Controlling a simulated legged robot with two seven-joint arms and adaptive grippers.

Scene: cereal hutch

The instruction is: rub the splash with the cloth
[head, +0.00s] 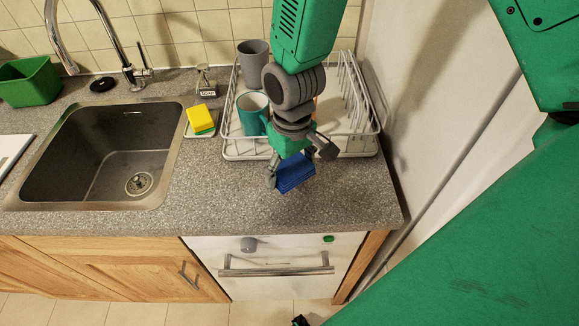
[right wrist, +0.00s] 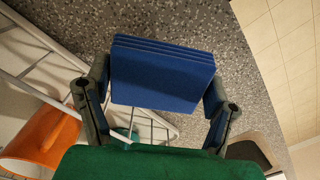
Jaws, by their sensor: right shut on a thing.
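My right gripper (head: 297,162) is shut on a folded blue cloth (head: 295,174) and holds it over the counter, by the front edge of the dish rack. In the right wrist view the blue cloth (right wrist: 162,76) sits between the two fingers, with its stacked folds along the upper edge. Whether the cloth touches the counter I cannot tell. I cannot make out a splash on the speckled grey countertop (head: 235,200); the gripper and cloth cover part of it. My left gripper is not in view.
The white dish rack (head: 240,152) holds a teal mug (head: 252,113) and a grey cup (head: 253,62). A yellow sponge (head: 200,119), soap bottle (head: 205,82), sink (head: 100,150) and green tub (head: 30,82) stand left. A pale wall or panel (head: 425,80) bounds the right. The front counter is clear.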

